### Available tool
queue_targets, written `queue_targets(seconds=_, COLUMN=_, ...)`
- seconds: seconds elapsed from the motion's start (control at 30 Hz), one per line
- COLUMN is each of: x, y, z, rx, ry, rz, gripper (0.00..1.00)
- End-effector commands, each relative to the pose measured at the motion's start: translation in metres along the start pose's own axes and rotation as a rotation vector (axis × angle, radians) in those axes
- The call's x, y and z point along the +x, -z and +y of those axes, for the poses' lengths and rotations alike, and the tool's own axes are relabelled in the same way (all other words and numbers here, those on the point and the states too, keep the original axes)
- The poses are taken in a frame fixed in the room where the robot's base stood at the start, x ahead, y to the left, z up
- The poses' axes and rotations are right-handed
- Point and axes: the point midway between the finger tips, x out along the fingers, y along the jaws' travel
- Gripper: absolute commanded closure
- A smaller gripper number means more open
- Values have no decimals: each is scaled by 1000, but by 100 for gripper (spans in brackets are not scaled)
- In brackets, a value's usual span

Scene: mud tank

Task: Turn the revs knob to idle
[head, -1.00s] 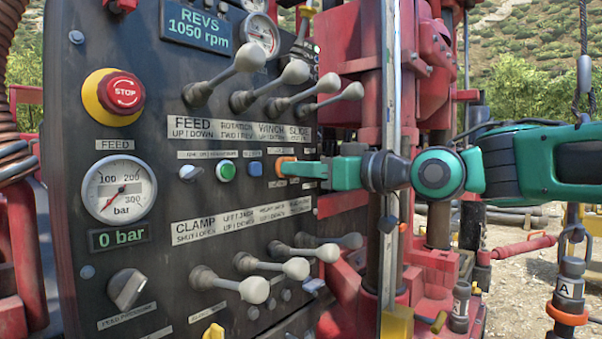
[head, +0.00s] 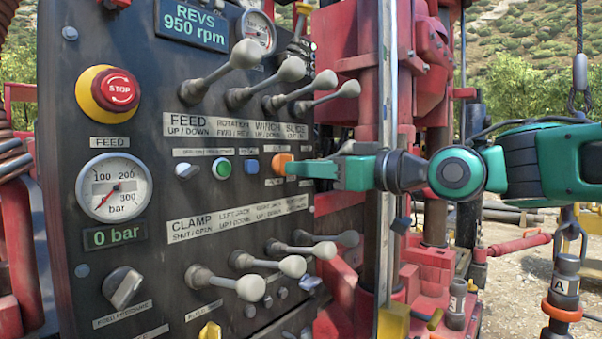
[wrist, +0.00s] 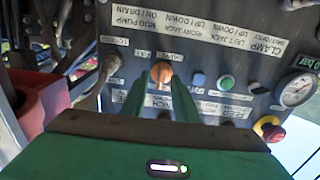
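The revs knob (head: 281,164) is orange and sits on the right of the dark control panel, in the row of small controls. In the wrist view the knob (wrist: 161,72) shows in full just ahead of my fingers. My gripper (head: 293,168) is green and level with the knob, its fingertips right at it. In the wrist view my gripper (wrist: 158,85) has its two fingers apart, with a gap between them and the knob. The revs display (head: 192,24) reads 950 rpm. The text at the knob's label is too small to read.
Several grey levers stand out above (head: 241,55) and below (head: 288,265) the row of small controls. A green button (head: 222,168) and a blue one (head: 252,166) are left of the knob. A red emergency stop (head: 119,90) is at upper left. Red machinery stands behind.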

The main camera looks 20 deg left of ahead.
Motion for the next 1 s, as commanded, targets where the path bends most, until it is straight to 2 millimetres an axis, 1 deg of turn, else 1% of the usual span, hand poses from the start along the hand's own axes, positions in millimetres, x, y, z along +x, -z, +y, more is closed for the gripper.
queue_targets(seconds=0.03, x=-11, y=0, z=1, rx=-1, ry=-3, rz=0, gripper=73)
queue_targets(seconds=0.2, x=-43, y=-1, z=3, rx=0, ry=-5, rz=-2, gripper=73)
queue_targets(seconds=0.4, x=-71, y=-1, z=3, rx=1, ry=-5, rz=-2, gripper=73)
queue_targets(seconds=0.6, x=-80, y=-2, z=3, rx=1, ry=-2, rz=-3, gripper=73)
queue_targets(seconds=0.87, x=-80, y=-2, z=3, rx=1, ry=-2, rz=-3, gripper=73)
queue_targets(seconds=0.97, x=-84, y=-7, z=8, rx=5, ry=-17, rz=-19, gripper=73)
queue_targets(seconds=1.0, x=-87, y=-13, z=14, rx=9, ry=-35, rz=-35, gripper=73)
